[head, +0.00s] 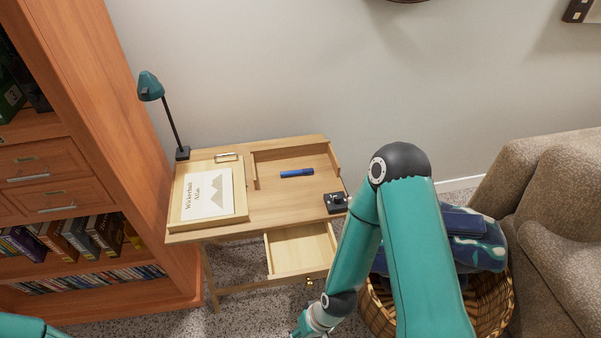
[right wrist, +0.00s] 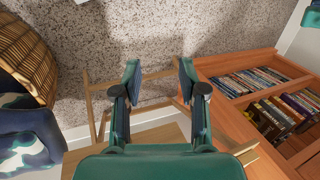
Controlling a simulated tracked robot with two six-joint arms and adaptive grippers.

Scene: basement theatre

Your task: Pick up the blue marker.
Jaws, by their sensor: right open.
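The blue marker (head: 297,172) lies on its side on the light wooden desk (head: 245,205), inside a low raised wooden edging near the back. It does not show in the right wrist view. My right gripper (right wrist: 159,78) is open and empty in the right wrist view, with carpet and desk legs behind its fingers. In the head view my right arm reaches down in front of the desk's right side, its wrist low at the bottom edge, well below the marker. At the lower left only a piece of my left arm shows; its gripper is out of frame.
An open drawer (head: 299,252) juts from the desk front. A bookcase (head: 120,130) is left; a wicker basket (head: 490,305) and sofa (head: 560,190) are right.

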